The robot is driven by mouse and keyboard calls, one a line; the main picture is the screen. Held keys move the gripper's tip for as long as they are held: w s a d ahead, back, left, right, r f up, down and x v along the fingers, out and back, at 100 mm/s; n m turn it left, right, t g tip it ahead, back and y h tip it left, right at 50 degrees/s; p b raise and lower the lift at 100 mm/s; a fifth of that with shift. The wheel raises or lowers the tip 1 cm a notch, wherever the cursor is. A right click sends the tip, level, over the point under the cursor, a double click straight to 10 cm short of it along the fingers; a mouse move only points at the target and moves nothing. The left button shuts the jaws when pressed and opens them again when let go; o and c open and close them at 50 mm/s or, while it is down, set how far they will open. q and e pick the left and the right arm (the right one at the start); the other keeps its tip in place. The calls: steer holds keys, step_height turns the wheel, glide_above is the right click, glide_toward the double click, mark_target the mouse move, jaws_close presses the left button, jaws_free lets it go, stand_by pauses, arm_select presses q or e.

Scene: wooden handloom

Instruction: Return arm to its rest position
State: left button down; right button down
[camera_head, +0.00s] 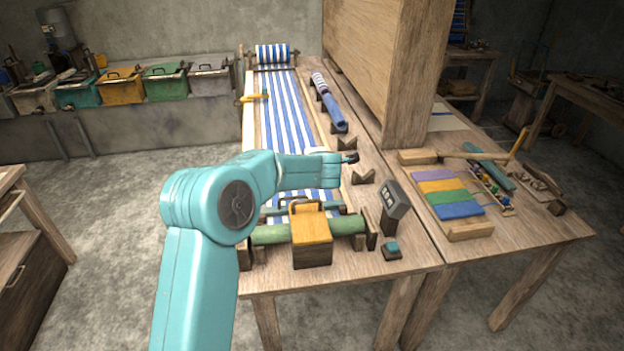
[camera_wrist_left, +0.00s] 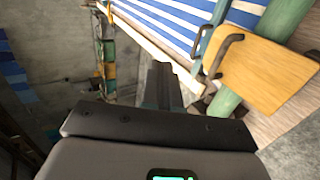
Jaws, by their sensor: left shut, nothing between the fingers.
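My teal left arm rises from the bottom of the head view and bends to the right over the loom. Its dark left gripper (camera_head: 352,157) is shut and empty, above the table near the right edge of the blue-and-white striped cloth (camera_head: 285,110). In the left wrist view the shut fingers (camera_wrist_left: 163,80) show dark at the middle, with the cloth (camera_wrist_left: 170,25) beyond them. My right gripper is not in view.
A yellow-topped box (camera_head: 312,240) with a handle sits at the green roller (camera_head: 270,233). A small grey panel (camera_head: 393,200) stands to its right. Wooden V-shaped holders (camera_head: 362,178) lie close below the gripper. A tall wooden panel (camera_head: 415,70) rises behind.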

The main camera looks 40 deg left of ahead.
arm_select(q)
step_height(320, 180, up, 2)
steer(key=shift+d+r, duration=0.15)
steer(key=d+f+m, duration=0.2)
steer(key=f, duration=0.2)
steer(key=d+f+m+h, duration=0.1)
steer(key=d+f+m, duration=0.2)
steer(key=f, duration=0.2)
steer(key=s+d+f+m+h+b, duration=0.1)
steer(key=d+f+m, duration=0.1)
steer(key=f, duration=0.3)
steer(key=shift+d+t, duration=0.3)
steer(key=shift+d, duration=0.3)
steer(key=s+d+f+m+g+h+b, duration=0.3)
steer(key=s+d+f+m+h, duration=0.5)
steer(key=s+d+f+m, duration=1.05)
steer(key=s+d+f+g+h, duration=0.1)
steer(key=s+d+f+g, duration=0.1)
steer(key=s+d, duration=0.2)
steer(key=s+d+f+g+h, duration=0.1)
steer(key=s+d, duration=0.4)
steer(key=s, duration=0.5)
steer(key=shift+f+g+h+p, duration=0.3)
steer(key=shift+f+g+p, duration=0.1)
steer(key=shift+f+g, duration=0.5)
